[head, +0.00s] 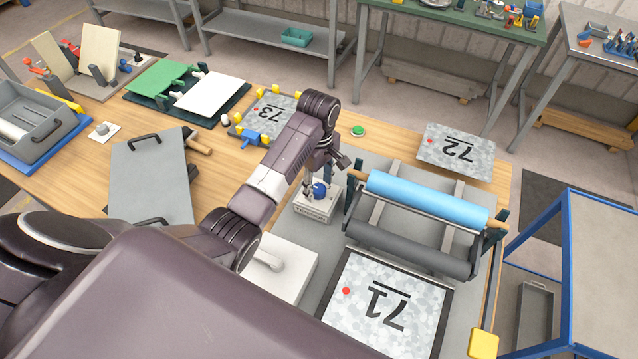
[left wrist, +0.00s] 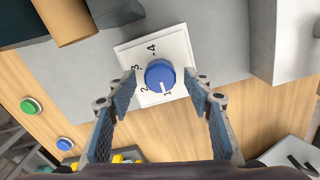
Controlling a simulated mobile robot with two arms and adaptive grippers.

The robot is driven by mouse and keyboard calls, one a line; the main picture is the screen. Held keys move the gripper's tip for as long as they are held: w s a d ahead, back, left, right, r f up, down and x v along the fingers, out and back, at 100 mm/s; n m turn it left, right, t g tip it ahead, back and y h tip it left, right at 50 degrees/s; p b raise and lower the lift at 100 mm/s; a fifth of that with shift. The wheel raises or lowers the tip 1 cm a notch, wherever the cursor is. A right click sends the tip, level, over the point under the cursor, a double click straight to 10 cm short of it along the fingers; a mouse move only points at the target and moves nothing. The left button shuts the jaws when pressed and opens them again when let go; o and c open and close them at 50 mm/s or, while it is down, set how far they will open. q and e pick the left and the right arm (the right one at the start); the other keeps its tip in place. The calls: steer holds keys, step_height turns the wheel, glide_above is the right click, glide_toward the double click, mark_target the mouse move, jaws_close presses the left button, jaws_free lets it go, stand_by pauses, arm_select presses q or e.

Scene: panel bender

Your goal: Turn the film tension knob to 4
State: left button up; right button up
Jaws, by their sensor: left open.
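The blue film tension knob (head: 320,191) sits on a small white box (head: 314,206) left of the film roller stand. In the left wrist view the knob (left wrist: 158,72) shows a white pointer mark on its lower edge, toward the 1. The numbers 1, 2, 3 and 4 run around its left side on a white plate (left wrist: 178,49). My left gripper (head: 319,181) is over the knob, with its fingers apart on either side of it; the fingers also show in the left wrist view (left wrist: 161,88). I see a gap on both sides. My right gripper is not in view.
A blue film roll (head: 428,202) lies in the stand just right of the knob. A white lidded box (head: 287,268) with a handle is in front. Panel 71 (head: 385,305), panel 72 (head: 457,150) and a green button (head: 358,131) are nearby.

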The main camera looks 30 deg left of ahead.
arm_select(q)
steer(key=shift+f, duration=0.4)
steer(key=c, duration=1.2)
steer(key=shift+o, duration=0.2)
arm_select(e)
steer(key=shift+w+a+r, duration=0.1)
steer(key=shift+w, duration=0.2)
